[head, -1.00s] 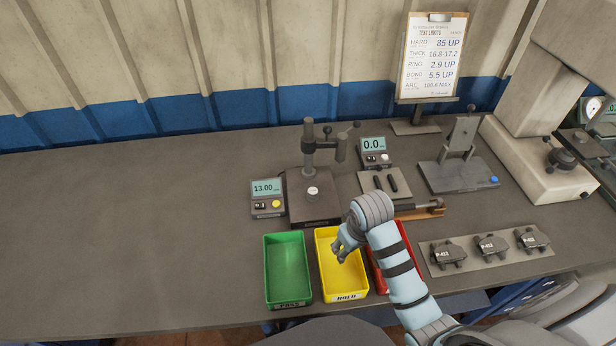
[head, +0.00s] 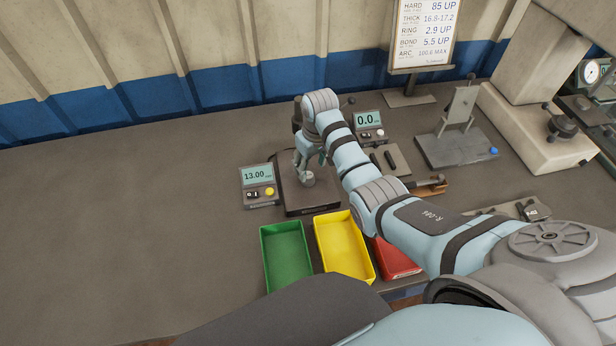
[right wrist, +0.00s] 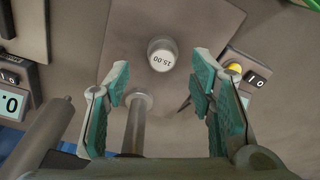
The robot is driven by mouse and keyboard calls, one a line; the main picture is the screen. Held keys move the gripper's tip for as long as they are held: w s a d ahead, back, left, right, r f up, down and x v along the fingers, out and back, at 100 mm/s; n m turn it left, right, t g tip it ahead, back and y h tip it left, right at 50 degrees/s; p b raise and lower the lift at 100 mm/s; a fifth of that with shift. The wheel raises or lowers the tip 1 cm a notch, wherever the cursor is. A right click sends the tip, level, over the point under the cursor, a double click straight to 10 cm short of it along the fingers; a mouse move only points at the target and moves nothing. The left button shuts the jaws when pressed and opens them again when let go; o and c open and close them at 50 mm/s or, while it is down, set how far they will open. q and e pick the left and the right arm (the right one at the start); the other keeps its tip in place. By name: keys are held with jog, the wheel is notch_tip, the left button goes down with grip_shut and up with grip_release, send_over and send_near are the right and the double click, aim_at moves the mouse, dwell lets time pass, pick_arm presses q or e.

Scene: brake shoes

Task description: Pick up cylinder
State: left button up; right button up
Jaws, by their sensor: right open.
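A small pale metal cylinder (right wrist: 162,54) with "15.00" on its top stands upright on the dark base of the gauge stand, as the right wrist view shows. In the head view it is largely covered by my right gripper. My right gripper (head: 304,172) is over the gauge stand base (head: 310,204), pointing down. In the right wrist view its teal-padded fingers (right wrist: 160,76) are spread apart and empty, with the cylinder ahead between and slightly beyond the tips. My left gripper is out of view.
The stand's metal post (right wrist: 136,120) rises close to the fingers. A 13.00 readout box (head: 258,185) is left of the stand and a 0.0 readout (head: 369,127) right. Green (head: 286,256), yellow (head: 344,245) and red (head: 395,258) bins sit in front. The table's left side is clear.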

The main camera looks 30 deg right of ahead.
aim_at(308, 175)
jog(key=f, duration=0.3)
jog(key=w+f+b, duration=0.1)
jog(key=shift+a+f, duration=0.15)
jog(key=shift+a, duration=0.1)
jog(key=shift+s, duration=0.15)
grip_shut()
jog(key=shift+r, duration=0.2)
